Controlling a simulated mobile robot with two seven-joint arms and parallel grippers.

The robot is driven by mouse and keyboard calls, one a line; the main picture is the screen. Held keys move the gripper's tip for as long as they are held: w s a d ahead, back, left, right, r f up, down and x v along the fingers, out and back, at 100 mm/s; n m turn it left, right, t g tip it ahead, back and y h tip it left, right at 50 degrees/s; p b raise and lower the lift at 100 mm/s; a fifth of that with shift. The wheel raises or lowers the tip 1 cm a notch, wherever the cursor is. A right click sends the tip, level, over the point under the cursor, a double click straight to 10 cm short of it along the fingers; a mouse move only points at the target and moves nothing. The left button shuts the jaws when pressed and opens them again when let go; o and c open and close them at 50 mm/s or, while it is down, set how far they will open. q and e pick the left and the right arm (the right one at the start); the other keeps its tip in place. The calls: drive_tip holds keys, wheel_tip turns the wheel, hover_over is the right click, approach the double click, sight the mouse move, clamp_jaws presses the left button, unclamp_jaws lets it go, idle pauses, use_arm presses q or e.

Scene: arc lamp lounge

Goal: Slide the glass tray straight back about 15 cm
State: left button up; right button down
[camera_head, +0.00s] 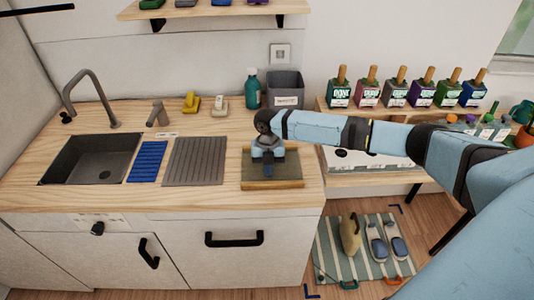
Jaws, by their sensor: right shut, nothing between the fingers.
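A flat, square, olive-grey tray (291,171) with a brownish front edge lies on the right end of the wooden counter. It looks like the glass tray, though its material is hard to tell. My right gripper (268,171) points down over the middle of the tray, shut with nothing held. Its fingers hide part of the tray, and I cannot tell whether the tips touch it. My left gripper is not in view.
A grey bin (285,90) and a teal bottle (253,89) stand behind the tray, with bare counter between. A ribbed grey drainer (195,161) lies to its left, then a blue mat (147,161) and the sink (91,159). Bottles (396,94) line a shelf at right.

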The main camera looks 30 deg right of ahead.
sight(269, 184)
drive_tip(key=shift+s+a+r+p, duration=0.15)
drive_tip(key=shift+s+a, duration=0.25)
drive_tip(key=shift+s, duration=0.25)
drive_tip(key=shift+s+a+f+p, duration=0.15)
drive_tip(key=shift+s+a, duration=0.2)
drive_tip(key=shift+s, duration=0.25)
drive_tip(key=shift+f+p, duration=0.2)
drive_tip(key=shift+p, duration=0.1)
drive_tip(key=shift+f, duration=0.45)
drive_tip(key=shift+s+f, duration=0.1)
drive_tip(key=shift+f, duration=0.1)
